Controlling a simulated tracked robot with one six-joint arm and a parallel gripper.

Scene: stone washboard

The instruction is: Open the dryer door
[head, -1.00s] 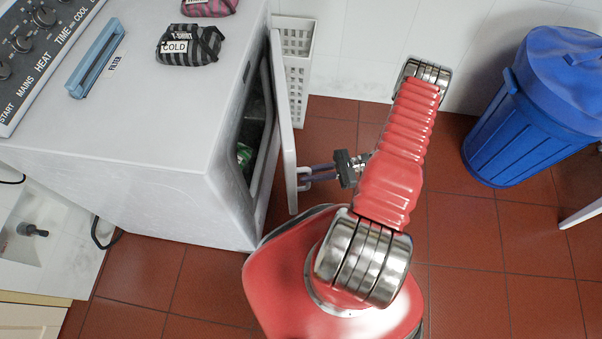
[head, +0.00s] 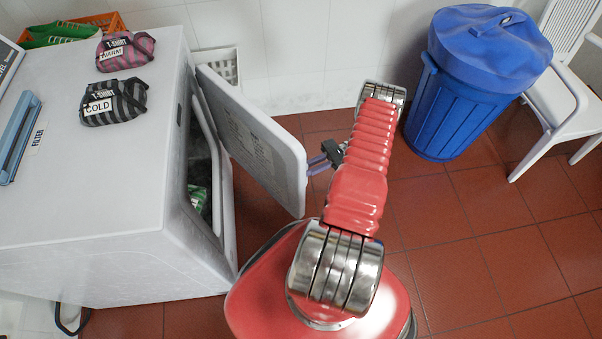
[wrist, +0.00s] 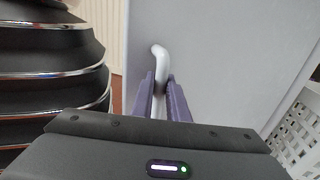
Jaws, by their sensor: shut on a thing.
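The dryer (head: 110,185) is the white machine at the left of the head view. Its door (head: 250,135) stands open, swung out from the front, and the dark drum opening shows behind it with something green (head: 197,198) inside. My gripper (head: 318,163) is at the door's free edge. In the wrist view, the purple fingers (wrist: 162,98) are shut on the white door handle (wrist: 158,60), one on each side of it. The handle's lower end is hidden by my gripper body.
Two bundles labelled T-shirt, pink (head: 125,50) and grey (head: 113,102), lie on the dryer top. A blue bin (head: 470,85) and a white chair (head: 565,80) stand at the right. A white slatted basket (head: 218,65) is behind the door.

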